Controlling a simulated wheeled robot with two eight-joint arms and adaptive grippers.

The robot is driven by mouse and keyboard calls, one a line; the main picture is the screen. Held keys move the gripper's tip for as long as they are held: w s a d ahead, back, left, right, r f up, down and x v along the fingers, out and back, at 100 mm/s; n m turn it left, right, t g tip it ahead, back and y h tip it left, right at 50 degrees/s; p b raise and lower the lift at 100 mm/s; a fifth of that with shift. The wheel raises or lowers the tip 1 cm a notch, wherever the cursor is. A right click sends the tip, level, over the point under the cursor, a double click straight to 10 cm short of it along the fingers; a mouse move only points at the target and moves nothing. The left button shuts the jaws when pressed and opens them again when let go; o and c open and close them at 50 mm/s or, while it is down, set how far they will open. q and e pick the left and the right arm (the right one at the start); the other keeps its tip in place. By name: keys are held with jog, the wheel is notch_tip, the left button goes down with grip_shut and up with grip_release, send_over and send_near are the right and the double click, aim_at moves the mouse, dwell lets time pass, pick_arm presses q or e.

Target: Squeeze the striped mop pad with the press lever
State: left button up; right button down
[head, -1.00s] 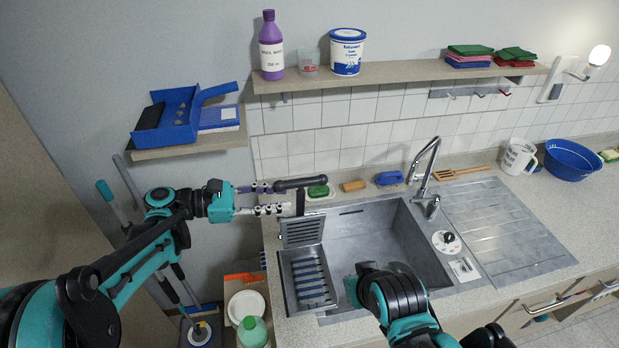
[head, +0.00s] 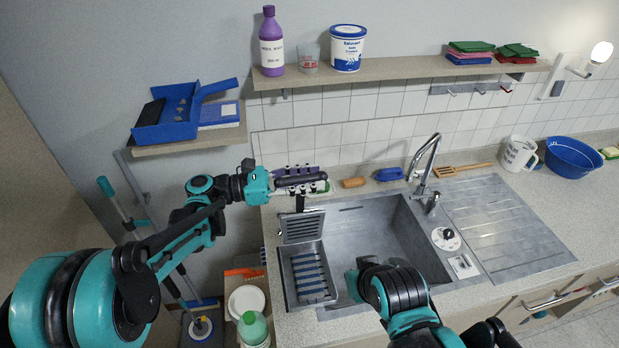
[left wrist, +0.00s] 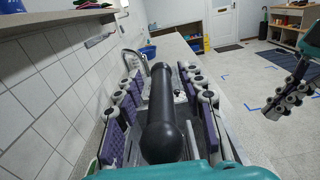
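The striped blue-and-grey mop pad (head: 311,276) lies in the metal press basket at the left of the sink. The hinged grille plate (head: 302,228) stands raised behind the basket. The press lever (head: 303,180) has a thick black handle, which also fills the middle of the left wrist view (left wrist: 165,125). My left gripper (head: 300,178) is open, its fingers on both sides of the handle, with narrow gaps showing in the left wrist view. My right gripper is over the front of the sink, mostly hidden by its wrist in the head view; its fingers show in the left wrist view (left wrist: 287,100).
The sink bowl (head: 375,235) is empty beside the basket, with a tap (head: 427,165) behind it. A brown sponge (head: 354,182) and blue brush (head: 388,174) lie on the back edge. A shelf (head: 400,71) with a purple bottle (head: 271,45) hangs above the lever.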

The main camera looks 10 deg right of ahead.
pick_arm(q)
grip_shut()
